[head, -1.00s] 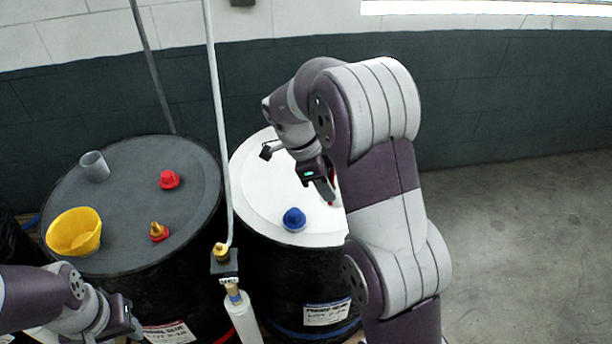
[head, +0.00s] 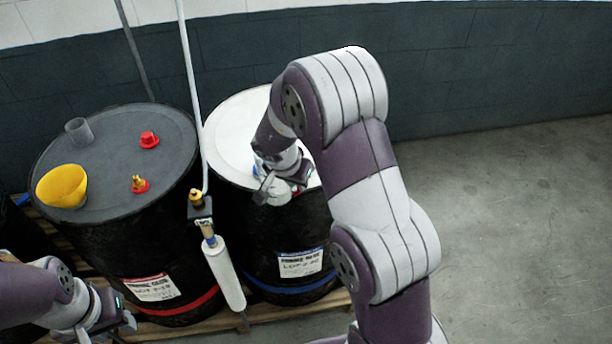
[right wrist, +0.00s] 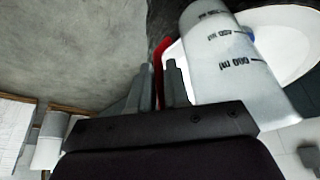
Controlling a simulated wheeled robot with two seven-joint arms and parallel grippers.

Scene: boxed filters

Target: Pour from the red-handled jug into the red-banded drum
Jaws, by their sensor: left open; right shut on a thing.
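The red-banded drum (head: 120,260) stands at left in the head view, with a dark lid and a red band near its base. A yellow funnel (head: 62,187) sits on its lid near the front left edge. The jug (right wrist: 222,75) is a translucent, ml-marked vessel in the right wrist view. My right gripper (right wrist: 158,85) is shut on its red handle (right wrist: 161,56). In the head view my right wrist largely hides the jug, over the white-lidded drum (head: 228,130). My left gripper (head: 122,318) is open and empty, low in front of the red-banded drum.
A red cap (head: 149,140), a brass-and-red fitting (head: 139,185) and a grey cup-like piece (head: 79,132) are on the dark lid. A thin pole (head: 190,90) with a white cylinder (head: 225,272) rises between the drums. Both stand on a wooden pallet (head: 262,318). Floor at right is clear.

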